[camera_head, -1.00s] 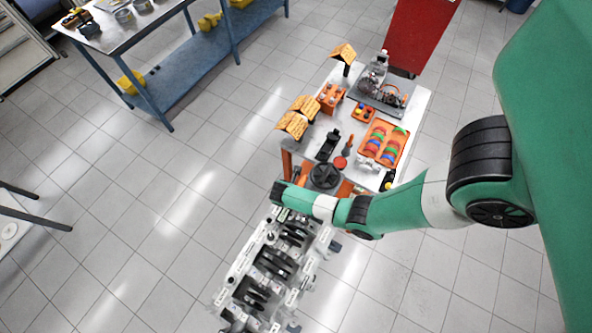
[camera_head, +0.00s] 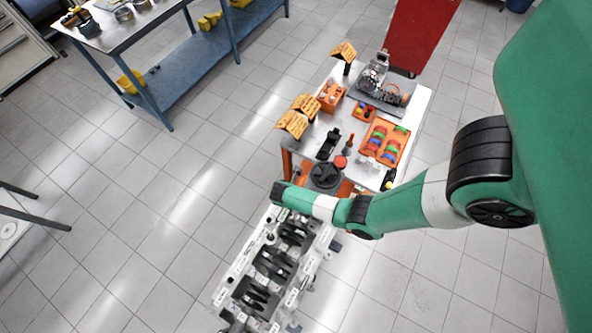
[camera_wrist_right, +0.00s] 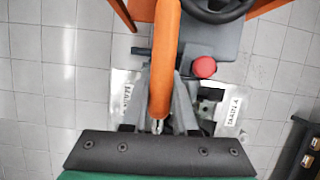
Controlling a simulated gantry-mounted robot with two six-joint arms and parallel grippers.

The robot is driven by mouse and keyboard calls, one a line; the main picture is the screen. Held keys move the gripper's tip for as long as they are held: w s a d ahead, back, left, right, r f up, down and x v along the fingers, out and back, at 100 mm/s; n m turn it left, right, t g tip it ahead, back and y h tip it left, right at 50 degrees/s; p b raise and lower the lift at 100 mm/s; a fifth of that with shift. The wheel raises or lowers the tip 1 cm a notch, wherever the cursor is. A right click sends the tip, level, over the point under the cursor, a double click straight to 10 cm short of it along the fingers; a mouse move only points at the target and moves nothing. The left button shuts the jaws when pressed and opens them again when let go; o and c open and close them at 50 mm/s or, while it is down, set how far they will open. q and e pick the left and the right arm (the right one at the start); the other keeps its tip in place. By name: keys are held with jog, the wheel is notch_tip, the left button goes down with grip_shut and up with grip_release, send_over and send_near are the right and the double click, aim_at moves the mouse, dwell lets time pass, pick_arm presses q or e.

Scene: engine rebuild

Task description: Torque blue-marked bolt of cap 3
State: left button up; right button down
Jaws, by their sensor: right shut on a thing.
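The grey engine block (camera_head: 236,268) stands at the lower middle of the head view, with a row of dark crank parts along its middle. In the right wrist view a labelled edge of the block (camera_wrist_right: 230,113) shows below the gripper. My right gripper (camera_wrist_right: 161,88) is shut on a tool with a long orange handle (camera_wrist_right: 164,50), over the block's end nearest the cart. The tool's working end, the blue-marked bolt and cap 3 cannot be made out. In the head view my right wrist covers that end of the block. My left gripper is not in view.
A cart (camera_head: 418,105) behind the block holds an orange tray (camera_head: 396,150) of coloured rings and other parts. A black handwheel (camera_head: 325,175) and a red button (camera_wrist_right: 204,67) sit close to my gripper. A blue workbench (camera_head: 180,78) stands at upper left. Floor left of the block is clear.

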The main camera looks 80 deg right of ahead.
jog(key=shift+f+b, duration=0.55)
jog(key=shift+f, duration=0.15)
dwell(0.5)
jog(key=shift+s, duration=0.1)
dwell(0.4)
jog(key=shift+s+a+m+p, duration=0.4)
jog(key=shift+s+m, duration=0.2)
jog(key=shift+s, duration=0.1)
jog(key=shift+s+g, duration=0.1)
jog(key=shift+g, duration=0.2)
jog(key=shift+s+a+m+p, duration=0.4)
jog(key=shift+s+m, duration=0.2)
jog(key=shift+s, duration=0.1)
jog(key=shift+s, duration=0.1)
jog(key=shift+s+a+y, duration=0.15)
jog(key=shift+s+y, duration=0.05)
jog(key=shift+y, duration=0.1)
jog(key=shift+s+a+m+g+p, duration=0.3)
jog(key=shift+s+m+p, duration=0.1)
jog(key=shift+m, duration=0.1)
